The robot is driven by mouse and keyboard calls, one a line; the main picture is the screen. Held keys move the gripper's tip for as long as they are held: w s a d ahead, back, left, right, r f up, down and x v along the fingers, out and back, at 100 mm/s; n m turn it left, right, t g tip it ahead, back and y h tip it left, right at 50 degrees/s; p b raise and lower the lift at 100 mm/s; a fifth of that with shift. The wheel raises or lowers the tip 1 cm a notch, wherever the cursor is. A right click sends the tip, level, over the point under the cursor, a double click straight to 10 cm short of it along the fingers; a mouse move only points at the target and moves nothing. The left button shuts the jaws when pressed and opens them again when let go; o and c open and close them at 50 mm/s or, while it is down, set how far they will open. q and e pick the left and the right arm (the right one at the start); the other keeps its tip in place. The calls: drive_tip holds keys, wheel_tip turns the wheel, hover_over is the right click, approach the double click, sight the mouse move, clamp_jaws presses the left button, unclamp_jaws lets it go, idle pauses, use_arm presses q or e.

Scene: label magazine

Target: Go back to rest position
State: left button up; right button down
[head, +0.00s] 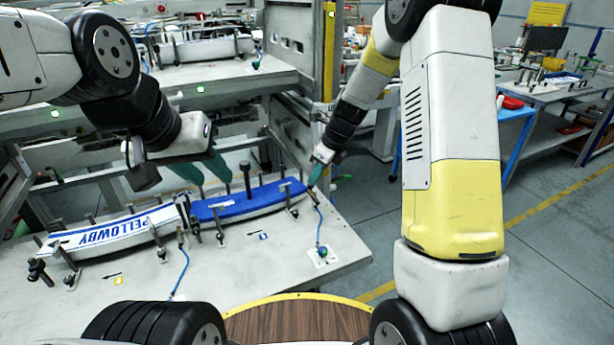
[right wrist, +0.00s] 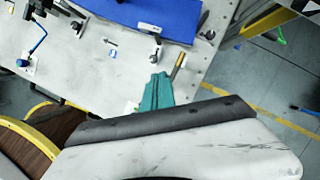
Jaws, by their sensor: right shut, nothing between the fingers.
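My left gripper (head: 205,172) hangs over the back edge of the near table, above the curved parts. Its two green fingers are apart with nothing seen between them. My right gripper (head: 315,178) is at the right end of the blue part, its green fingers pointing down. In the right wrist view my right gripper (right wrist: 155,92) shows its green fingers together and empty, beside the table's edge. The blue-topped curved part (head: 250,203) lies in the fixture and also shows in the right wrist view (right wrist: 160,15).
Upright pins and clamps (head: 247,180) stand around the parts on the grey table (head: 215,275). A blue cable (head: 320,228) runs near its right side. A shelf (head: 200,85) with another curved part is behind. Open floor (head: 545,225) lies to the right.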

drive_tip(key=s+d+r+n+t, duration=0.2)
drive_tip(key=s+d+r+n, duration=0.2)
drive_tip(key=s+r+n, duration=0.95)
drive_tip(key=s+d+r+n+t, duration=0.1)
drive_tip(key=s+d+r+n, duration=0.1)
drive_tip(key=s+n, duration=0.3)
drive_tip(key=s+d+r+n+t+h, duration=0.1)
drive_tip(key=s+r+n, duration=0.4)
drive_tip(key=s, duration=0.5)
drive_tip(key=shift+s+d+n+h, duration=0.15)
drive_tip(key=shift+d+n+h, duration=0.15)
drive_tip(key=shift+d+n, duration=0.5)
